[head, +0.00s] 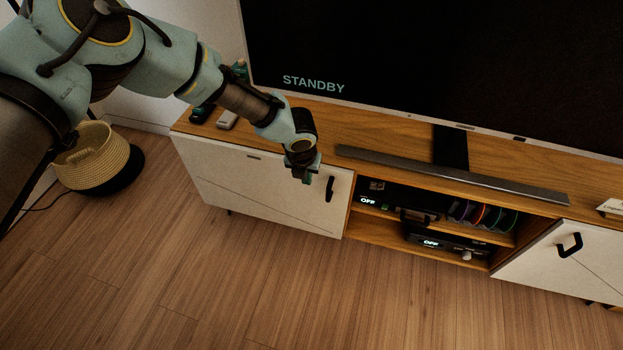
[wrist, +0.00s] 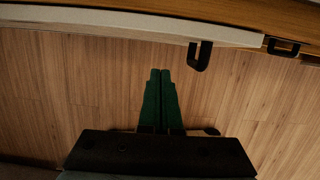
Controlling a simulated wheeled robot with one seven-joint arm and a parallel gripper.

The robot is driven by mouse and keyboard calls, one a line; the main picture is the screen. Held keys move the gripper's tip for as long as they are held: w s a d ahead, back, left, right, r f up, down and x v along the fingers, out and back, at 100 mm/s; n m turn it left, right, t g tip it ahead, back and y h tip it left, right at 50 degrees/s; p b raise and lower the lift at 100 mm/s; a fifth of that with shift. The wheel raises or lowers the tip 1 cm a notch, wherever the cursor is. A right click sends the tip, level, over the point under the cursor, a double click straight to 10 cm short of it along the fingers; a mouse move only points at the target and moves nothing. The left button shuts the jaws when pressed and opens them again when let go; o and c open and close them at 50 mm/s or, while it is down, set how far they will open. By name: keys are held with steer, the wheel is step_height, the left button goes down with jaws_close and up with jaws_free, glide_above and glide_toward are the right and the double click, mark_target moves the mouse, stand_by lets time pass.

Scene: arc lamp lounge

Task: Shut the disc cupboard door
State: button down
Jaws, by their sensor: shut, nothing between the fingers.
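The white cupboard door (head: 262,190) on the left of the wooden media unit has a black pull handle (head: 329,189) near its right edge. It looks flush or nearly flush with the unit; I cannot tell whether a narrow gap is left. My gripper (head: 307,180) is in front of this door's upper right part, left of the handle. In the wrist view the green fingers of my gripper (wrist: 160,73) are together and empty, pointing toward the door (wrist: 110,22), with floor behind them. The handle (wrist: 199,57) is just right of the fingertips, apart from them.
An open middle bay holds devices reading OFF and several coloured discs (head: 482,215). A second white door (head: 545,265) with a black handle is at right. A soundbar (head: 450,175) and a large screen (head: 430,60) stand on top. A basket (head: 95,158) is at left. Floor in front is clear.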

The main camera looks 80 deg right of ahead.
steer(key=v, duration=0.8)
steer(key=shift+a+b, duration=0.25)
steer(key=shift+b, duration=0.1)
steer(key=shift+w, duration=0.15)
